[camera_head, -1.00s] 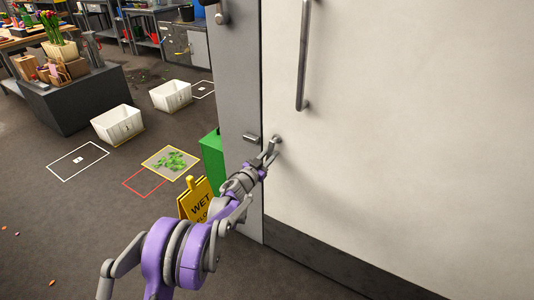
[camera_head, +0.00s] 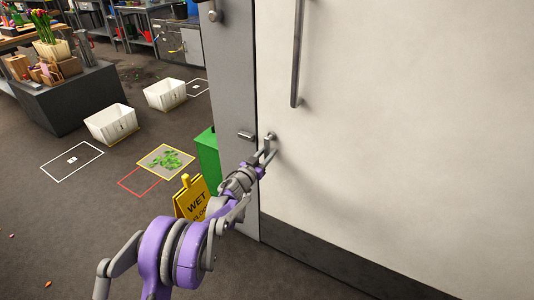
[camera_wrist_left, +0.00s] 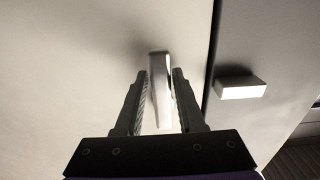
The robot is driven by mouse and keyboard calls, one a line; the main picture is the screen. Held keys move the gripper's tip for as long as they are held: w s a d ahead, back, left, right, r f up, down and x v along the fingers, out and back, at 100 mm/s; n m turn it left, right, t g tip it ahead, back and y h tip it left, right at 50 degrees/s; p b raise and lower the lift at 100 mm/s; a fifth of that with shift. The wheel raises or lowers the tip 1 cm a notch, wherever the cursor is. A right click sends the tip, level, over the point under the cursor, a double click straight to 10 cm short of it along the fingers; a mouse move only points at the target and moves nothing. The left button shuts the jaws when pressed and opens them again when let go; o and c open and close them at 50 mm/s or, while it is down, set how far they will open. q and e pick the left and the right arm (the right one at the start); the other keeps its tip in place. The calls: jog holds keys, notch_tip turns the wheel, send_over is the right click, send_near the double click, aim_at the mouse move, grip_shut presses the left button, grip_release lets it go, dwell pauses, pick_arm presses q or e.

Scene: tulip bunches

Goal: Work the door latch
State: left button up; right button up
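The door latch (camera_head: 269,140) is a small grey lever on the pale door (camera_head: 400,120), close to the door's left edge. In the left wrist view the latch (camera_wrist_left: 160,85) is a light upright bar. My left gripper (camera_head: 264,157) is at the latch in the head view. In the left wrist view its two dark fingers (camera_wrist_left: 160,88) stand on either side of the bar, with narrow gaps visible, so it looks open around the latch. Whether a fingertip touches it I cannot tell. My right gripper is not in view.
A long vertical handle (camera_head: 298,60) is above the latch. A small block (camera_wrist_left: 240,87) sits on the frame beside the door seam. A green bin (camera_head: 207,155) and a yellow wet-floor sign (camera_head: 192,198) stand left of the frame. White crates (camera_head: 111,124) are on the floor further off.

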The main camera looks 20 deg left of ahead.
pick_arm(q)
jog(key=shift+o, duration=1.1)
jog(key=shift+s, duration=0.1)
jog(key=s+p, duration=0.1)
jog(key=s, duration=0.9)
jog(key=shift+s+a, duration=0.3)
jog(key=shift+a, duration=0.15)
